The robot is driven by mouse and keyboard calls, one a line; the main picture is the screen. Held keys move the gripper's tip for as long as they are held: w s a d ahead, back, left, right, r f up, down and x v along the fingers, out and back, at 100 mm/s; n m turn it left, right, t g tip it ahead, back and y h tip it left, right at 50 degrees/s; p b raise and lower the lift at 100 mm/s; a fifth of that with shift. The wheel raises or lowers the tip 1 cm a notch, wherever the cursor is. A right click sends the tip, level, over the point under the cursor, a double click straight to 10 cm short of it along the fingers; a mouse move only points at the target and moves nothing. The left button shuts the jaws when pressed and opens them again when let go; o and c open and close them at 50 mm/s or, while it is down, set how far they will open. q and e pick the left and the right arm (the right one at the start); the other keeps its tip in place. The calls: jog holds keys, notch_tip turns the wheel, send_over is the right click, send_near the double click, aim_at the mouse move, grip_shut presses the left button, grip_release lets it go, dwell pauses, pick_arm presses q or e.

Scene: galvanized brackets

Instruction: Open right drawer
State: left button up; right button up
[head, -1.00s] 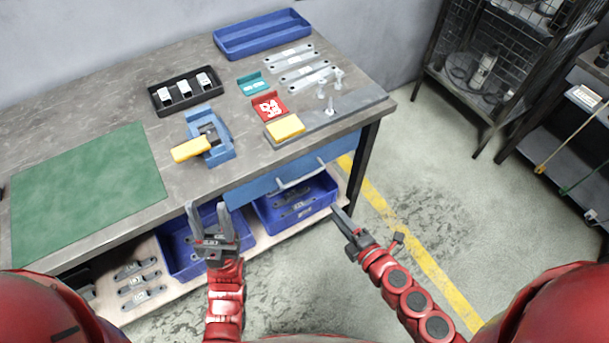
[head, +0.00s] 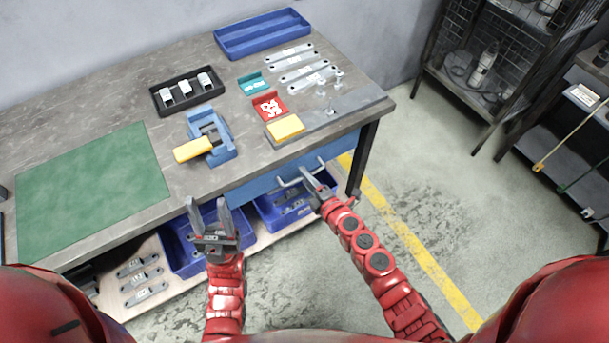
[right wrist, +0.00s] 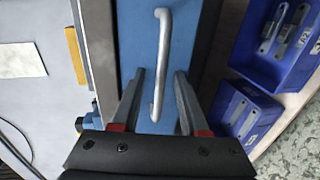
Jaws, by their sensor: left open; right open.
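The right drawer (head: 254,188) is a blue front under the workbench top, with a pale bar handle (head: 287,183); it looks shut. In the right wrist view the drawer front (right wrist: 184,38) fills the middle, and the handle (right wrist: 162,50) runs upright with its lower end between the open fingers. My right gripper (head: 314,178) is open at the right part of the handle; it also shows in the right wrist view (right wrist: 158,100). I cannot tell whether the fingers touch the handle. My left gripper (head: 208,212) is open and empty, in front of the bench, left of the drawer.
Blue bins (head: 273,217) with brackets stand on the lower shelf (head: 225,254) below the drawer. The bench leg (head: 362,158) is just right of my right gripper. Yellow blocks, fixtures and brackets lie on the bench top (head: 90,120). The floor (head: 430,140) to the right is clear.

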jog(key=shift+w+a+f, duration=0.2)
jog(key=shift+w+a, duration=0.15)
jog(key=shift+w, duration=0.15)
grip_shut()
dwell(1.2)
